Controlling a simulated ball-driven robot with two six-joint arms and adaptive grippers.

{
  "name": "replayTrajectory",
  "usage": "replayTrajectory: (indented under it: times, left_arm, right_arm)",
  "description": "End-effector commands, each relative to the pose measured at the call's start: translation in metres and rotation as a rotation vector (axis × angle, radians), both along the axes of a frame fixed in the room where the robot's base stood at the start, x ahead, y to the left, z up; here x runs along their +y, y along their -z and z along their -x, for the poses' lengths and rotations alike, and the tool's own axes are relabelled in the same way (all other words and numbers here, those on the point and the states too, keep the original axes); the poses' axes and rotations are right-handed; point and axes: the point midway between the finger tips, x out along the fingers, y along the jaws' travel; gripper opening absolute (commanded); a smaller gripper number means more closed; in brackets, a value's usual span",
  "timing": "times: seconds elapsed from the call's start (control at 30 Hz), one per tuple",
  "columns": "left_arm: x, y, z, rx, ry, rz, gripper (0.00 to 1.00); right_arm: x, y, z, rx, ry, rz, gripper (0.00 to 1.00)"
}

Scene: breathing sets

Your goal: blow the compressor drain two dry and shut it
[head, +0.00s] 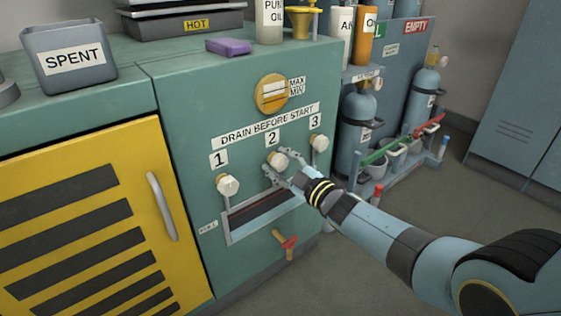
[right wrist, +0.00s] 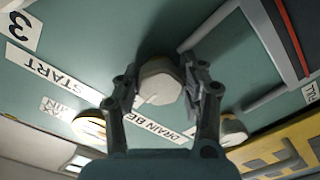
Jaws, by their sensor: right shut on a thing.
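Drain two's white knob (head: 278,161) sits under the number 2 on the green compressor panel (head: 185,110). My right gripper (head: 283,168) is at this knob. In the right wrist view its two fingers stand on both sides of the white knob (right wrist: 160,88), shut on it. Drain one's knob (head: 228,185) is to the left and drain three's knob (head: 319,143) to the right, both free. Below the knobs is a slot with a dark and red strip (head: 262,212). Whether drain two is open or shut I cannot tell. My left gripper is not in view.
A grey SPENT bin (head: 70,57), a purple block (head: 228,46) and a HOT tray (head: 185,22) stand on top. A red-handled valve (head: 287,242) sticks out low on the panel. Blue cylinders (head: 355,125) stand in a rack at the right. The floor in front is clear.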

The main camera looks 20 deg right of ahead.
Motion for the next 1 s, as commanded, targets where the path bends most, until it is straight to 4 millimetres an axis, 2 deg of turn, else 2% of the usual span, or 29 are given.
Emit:
replayTrajectory:
  times: [0.57,0.6,0.77,1.0]
  left_arm:
    - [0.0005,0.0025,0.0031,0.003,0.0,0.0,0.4]
    - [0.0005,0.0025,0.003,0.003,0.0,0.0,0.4]
    - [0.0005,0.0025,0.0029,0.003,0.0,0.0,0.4]
    - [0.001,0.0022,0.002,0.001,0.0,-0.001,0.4]
  right_arm:
    - [-0.0003,0.0021,0.001,0.015,0.001,-0.032,0.09]
    - [-0.0003,0.0021,0.001,0.015,0.001,-0.032,0.45]
    - [-0.0002,0.0015,0.0008,0.014,0.001,-0.031,0.66]
    - [0.0,0.0007,0.0005,0.012,0.0,-0.03,0.66]
